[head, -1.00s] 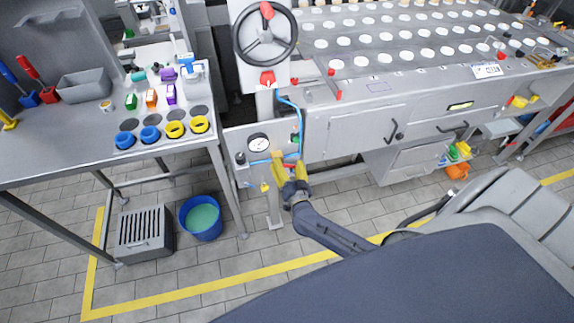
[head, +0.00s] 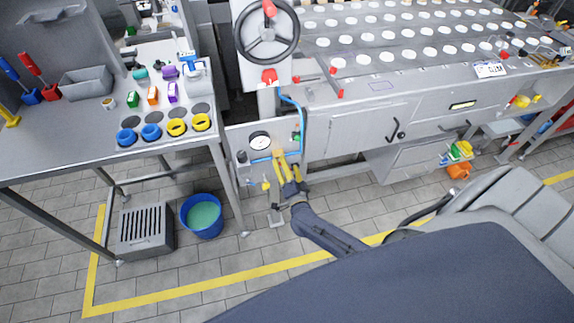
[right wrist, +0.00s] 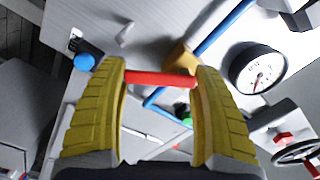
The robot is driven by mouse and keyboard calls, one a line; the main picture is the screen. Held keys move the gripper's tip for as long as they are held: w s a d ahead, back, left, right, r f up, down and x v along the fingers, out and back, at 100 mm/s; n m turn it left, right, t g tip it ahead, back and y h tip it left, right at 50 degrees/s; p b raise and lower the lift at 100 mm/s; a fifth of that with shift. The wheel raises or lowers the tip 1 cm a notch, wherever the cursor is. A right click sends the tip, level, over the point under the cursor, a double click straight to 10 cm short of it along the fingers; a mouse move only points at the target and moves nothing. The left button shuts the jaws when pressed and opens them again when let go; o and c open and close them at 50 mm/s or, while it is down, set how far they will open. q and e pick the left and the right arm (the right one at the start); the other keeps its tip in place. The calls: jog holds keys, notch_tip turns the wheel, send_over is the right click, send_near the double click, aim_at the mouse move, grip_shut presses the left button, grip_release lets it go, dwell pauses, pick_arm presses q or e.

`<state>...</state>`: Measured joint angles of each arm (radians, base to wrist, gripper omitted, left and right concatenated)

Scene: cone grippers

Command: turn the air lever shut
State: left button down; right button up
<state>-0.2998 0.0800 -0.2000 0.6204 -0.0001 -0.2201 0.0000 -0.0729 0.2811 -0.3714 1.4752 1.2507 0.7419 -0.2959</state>
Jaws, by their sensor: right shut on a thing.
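The air lever (right wrist: 160,78) is a red bar that shows between my yellow fingertips in the right wrist view, lying at a slant to the blue air pipe (right wrist: 225,27). A brass-coloured valve part (right wrist: 180,58) sits just behind it. My right gripper (right wrist: 160,85) is shut on the lever, with one finger at each end of the bar. In the head view my right gripper (head: 286,165) is at the grey panel (head: 235,137) below the gauge, and its fingers mostly hide the lever. My left gripper is not in view.
A round pressure gauge (right wrist: 258,70) is close to the right finger, and a blue knob (right wrist: 85,62) is left of the left finger. A large handwheel (head: 267,35) is above the panel. A blue bucket (head: 202,215) stands on the floor to the left.

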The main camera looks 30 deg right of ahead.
jog(key=shift+a+f+m, duration=0.1)
jog(key=shift+m, duration=0.4)
jog(key=o, duration=1.2)
jog(key=v, duration=1.2)
